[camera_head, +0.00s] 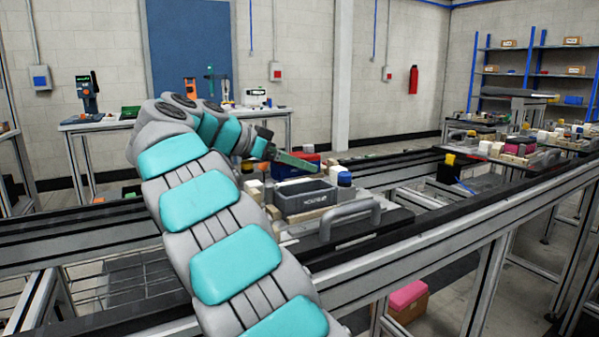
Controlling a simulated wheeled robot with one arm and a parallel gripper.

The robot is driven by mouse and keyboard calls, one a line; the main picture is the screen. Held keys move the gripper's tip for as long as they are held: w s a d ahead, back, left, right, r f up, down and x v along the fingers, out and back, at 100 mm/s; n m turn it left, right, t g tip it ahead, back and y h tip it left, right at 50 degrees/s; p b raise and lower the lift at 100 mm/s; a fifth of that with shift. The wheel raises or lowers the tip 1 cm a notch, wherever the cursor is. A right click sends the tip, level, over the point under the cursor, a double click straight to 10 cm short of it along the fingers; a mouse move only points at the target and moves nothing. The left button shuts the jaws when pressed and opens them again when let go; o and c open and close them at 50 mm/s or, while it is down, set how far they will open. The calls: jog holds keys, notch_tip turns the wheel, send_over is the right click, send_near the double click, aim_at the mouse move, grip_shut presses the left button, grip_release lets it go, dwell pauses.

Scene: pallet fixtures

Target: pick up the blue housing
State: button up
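A blue box-like part (285,174), possibly the blue housing, shows behind my gripper, with something red beside it. My gripper (298,162) is at the end of my arm, above and in front of this part, and hides some of it. From this side I cannot tell whether the fingers are open or shut, or whether they touch the part. A dark grey open tray (306,204) with white lettering, perhaps "HOUSING", sits on the pallet fixture just in front. A small blue-topped cylinder (344,179) stands at its right.
The pallet (385,226) has a raised grey handle (350,215) at its front, and light blocks surround the tray. Conveyor rails (470,222) run past it. More loaded pallets (520,150) stand at the right. A bench (105,123) with tools is at the back left.

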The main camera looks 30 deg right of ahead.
grip_shut()
dwell(0.6)
